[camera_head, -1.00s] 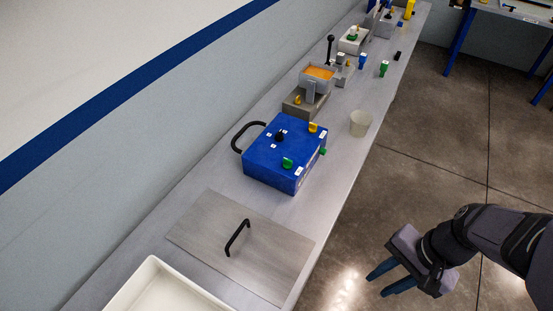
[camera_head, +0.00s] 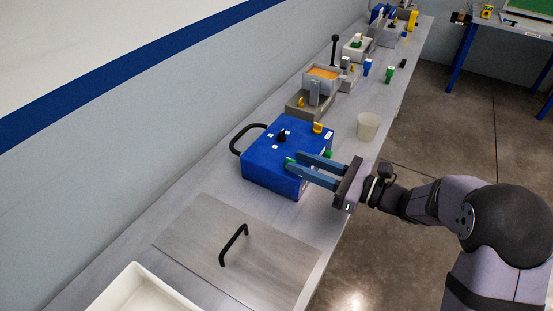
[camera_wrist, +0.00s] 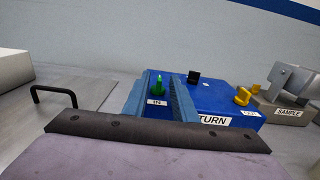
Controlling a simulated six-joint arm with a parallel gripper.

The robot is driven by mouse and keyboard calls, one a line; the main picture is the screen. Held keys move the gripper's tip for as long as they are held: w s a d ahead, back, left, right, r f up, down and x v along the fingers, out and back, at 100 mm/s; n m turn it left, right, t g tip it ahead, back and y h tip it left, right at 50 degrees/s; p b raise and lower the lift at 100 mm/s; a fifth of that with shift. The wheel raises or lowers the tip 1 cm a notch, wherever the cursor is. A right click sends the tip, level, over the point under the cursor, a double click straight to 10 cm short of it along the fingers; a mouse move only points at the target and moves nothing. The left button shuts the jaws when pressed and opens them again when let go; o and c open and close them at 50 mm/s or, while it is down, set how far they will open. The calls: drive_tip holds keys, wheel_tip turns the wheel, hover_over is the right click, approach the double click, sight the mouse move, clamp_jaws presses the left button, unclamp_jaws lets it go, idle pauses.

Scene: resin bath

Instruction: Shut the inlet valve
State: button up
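The blue box (camera_head: 262,166) stands on the bench and carries several coloured handles. A green handle (camera_wrist: 158,87) on its top has a white label in front, too small to read surely. A black knob (camera_head: 281,136) and a yellow handle (camera_head: 317,127) are farther back on the box. Another green piece (camera_head: 328,154) shows at its right side. Which one is the inlet valve I cannot tell. My gripper (camera_head: 292,160) is open, its blue fingers over the box's near right part. In the wrist view the green handle appears between the fingers; contact is not clear.
A metal lid with a black handle (camera_head: 233,244) lies in front of the box, with a white tray (camera_head: 128,289) nearer. A pale cup (camera_head: 368,126) stands near the bench edge to the right. A grey unit with an orange bath (camera_head: 322,73) is behind.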

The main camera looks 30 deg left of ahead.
sight(276, 162)
drive_tip(key=shift+a+f+p, duration=0.2)
drive_tip(key=shift+a+p, duration=0.6)
drive_tip(key=shift+a, duration=2.95)
drive_tip(key=shift+c, duration=0.3)
clamp_jaws()
